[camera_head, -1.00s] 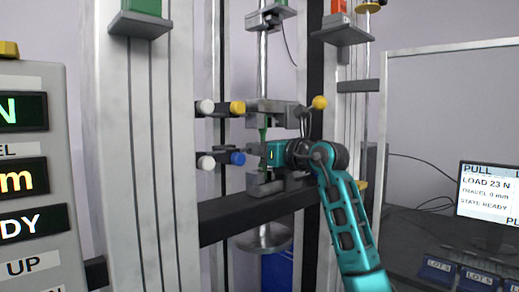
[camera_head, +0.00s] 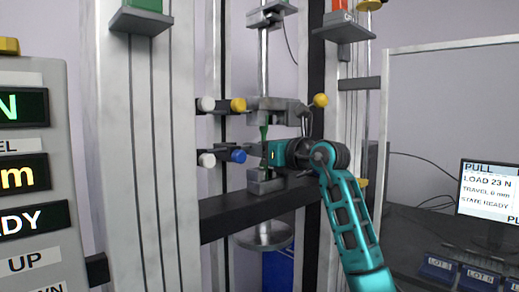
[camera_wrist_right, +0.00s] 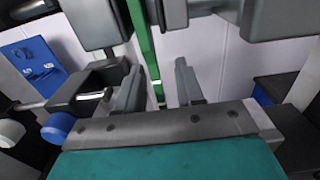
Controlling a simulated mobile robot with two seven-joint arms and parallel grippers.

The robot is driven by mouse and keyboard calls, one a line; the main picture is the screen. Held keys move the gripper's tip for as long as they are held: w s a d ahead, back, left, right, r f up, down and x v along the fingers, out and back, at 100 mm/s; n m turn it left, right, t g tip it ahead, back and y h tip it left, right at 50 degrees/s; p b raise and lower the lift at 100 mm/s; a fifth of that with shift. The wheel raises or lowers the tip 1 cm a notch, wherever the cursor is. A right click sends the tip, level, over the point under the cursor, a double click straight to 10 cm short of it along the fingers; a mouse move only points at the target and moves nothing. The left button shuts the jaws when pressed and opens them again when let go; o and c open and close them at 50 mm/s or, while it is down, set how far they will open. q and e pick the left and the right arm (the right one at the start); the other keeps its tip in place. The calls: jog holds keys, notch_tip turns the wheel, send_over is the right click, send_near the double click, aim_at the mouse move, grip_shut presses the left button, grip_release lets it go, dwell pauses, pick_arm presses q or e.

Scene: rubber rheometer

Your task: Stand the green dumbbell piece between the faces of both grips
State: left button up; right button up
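The green dumbbell piece (camera_head: 264,133) stands upright as a thin strip just below the upper grip (camera_head: 278,106). The lower grip (camera_head: 264,184) sits under it, and the strip's lower part is hidden behind my right gripper (camera_head: 267,154). In the right wrist view the green strip (camera_wrist_right: 144,45) runs down between grey grip blocks and passes between the two fingers of my right gripper (camera_wrist_right: 159,72). Those fingers are apart, with a clear gap between the strip and the right finger. Whether either grip's faces touch the piece cannot be told. My left gripper is out of view.
White (camera_head: 206,104) and yellow knobs stick out left of the upper grip, white and blue (camera_head: 239,156) ones left of the lower grip. A yellow ball handle (camera_head: 320,100) stands to the right. A dark crossbeam (camera_head: 225,222) and tall columns bound the space.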

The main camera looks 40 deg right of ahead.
jog(key=shift+s, duration=0.2)
jog(key=s+b, duration=0.1)
jog(key=s, duration=0.3)
jog(key=s+b, duration=0.1)
jog(key=s, duration=0.3)
jog(key=s+d+b, duration=0.1)
jog(key=s, duration=0.3)
jog(key=shift+s, duration=0.25)
